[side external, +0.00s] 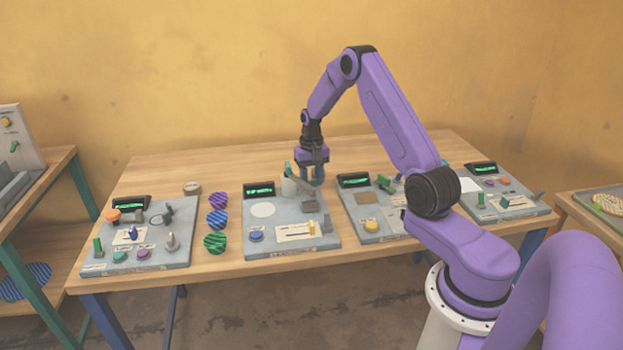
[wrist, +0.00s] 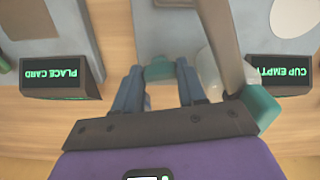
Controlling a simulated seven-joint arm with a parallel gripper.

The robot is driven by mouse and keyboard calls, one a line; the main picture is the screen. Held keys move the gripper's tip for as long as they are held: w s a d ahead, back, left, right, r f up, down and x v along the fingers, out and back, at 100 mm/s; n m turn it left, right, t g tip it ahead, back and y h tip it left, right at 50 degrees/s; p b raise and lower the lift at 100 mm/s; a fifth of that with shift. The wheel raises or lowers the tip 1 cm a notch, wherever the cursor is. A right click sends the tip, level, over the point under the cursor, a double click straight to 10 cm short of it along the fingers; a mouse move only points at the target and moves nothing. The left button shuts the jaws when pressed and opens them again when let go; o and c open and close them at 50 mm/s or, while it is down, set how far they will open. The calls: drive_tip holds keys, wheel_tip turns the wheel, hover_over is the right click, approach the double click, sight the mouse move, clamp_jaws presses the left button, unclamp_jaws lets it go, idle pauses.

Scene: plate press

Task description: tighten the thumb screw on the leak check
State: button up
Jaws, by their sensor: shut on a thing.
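My gripper (side external: 316,178) is over the back right of the second panel from the left in the side external view. In the wrist view, its two blue fingers (wrist: 158,70) are on either side of a small teal knob (wrist: 158,74) and shut on it. The knob looks like the thumb screw, but most of it is hidden in the side view. Close beside the fingers are a pale round cup-like part (wrist: 209,82) and a grey bar (wrist: 222,38) with a teal end (wrist: 260,108). I cannot read which panel is the leak check.
Displays reading PLACE CARD (wrist: 60,78) and CUP EMPTY (wrist: 283,75) flank my gripper. Other panels (side external: 180,255) stand left and right on the wooden table (side external: 225,180). Several striped discs (side external: 216,220) lie between the two left panels. The back of the table is mostly clear.

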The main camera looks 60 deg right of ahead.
drive_tip(key=shift+m, duration=1)
drive_tip(key=o, duration=1.1)
drive_tip(key=shift+c, duration=0.2)
